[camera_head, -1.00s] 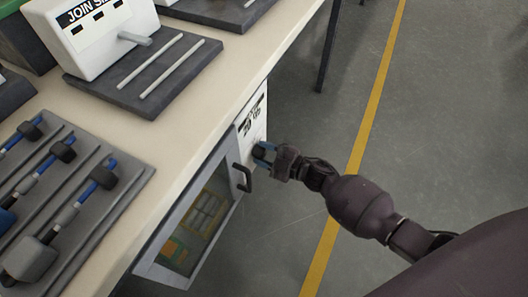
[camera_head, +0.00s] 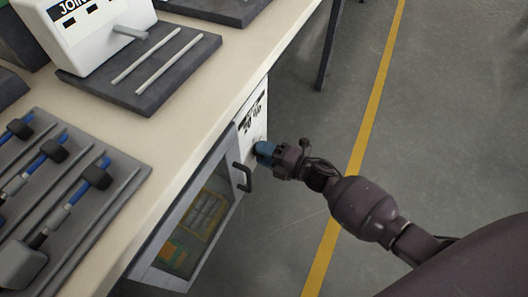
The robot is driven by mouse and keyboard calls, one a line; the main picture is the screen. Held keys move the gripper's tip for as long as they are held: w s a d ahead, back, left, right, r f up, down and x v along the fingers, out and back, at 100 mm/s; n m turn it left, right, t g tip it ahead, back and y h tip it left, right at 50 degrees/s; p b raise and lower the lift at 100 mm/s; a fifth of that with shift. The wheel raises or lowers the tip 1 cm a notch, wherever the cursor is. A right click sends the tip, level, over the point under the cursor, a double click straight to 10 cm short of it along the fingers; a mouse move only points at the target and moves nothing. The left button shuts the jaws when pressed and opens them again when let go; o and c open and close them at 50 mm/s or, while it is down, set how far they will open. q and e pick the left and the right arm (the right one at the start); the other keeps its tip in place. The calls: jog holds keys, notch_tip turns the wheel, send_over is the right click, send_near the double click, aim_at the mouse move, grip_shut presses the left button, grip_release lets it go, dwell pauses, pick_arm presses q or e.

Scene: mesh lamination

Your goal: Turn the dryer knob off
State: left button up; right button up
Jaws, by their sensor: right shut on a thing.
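The dryer (camera_head: 190,228) is a grey cabinet under the bench, with a glass door and a dark handle (camera_head: 245,178). Its white control panel (camera_head: 254,112) faces right and carries black print. My right gripper (camera_head: 262,149) is at the lower part of this panel, its blue fingers shut on the dryer knob. The fingers hide nearly all of the knob, so its setting cannot be read. A yellow and green framed item shows behind the door glass. My left gripper is not in view.
The pale bench top (camera_head: 200,130) runs above the dryer. A white machine (camera_head: 88,32) on a dark base with two rods (camera_head: 155,62) stands on it. A grey tray (camera_head: 95,215) holds several blue-and-black tools. Open floor with a yellow line (camera_head: 368,130) lies right.

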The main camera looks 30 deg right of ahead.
jog(key=shift+n, duration=0.3)
jog(key=o, duration=0.9)
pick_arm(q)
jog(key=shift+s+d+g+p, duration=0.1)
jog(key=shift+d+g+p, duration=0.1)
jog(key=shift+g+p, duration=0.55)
pick_arm(e)
jog(key=shift+v, duration=5.5)
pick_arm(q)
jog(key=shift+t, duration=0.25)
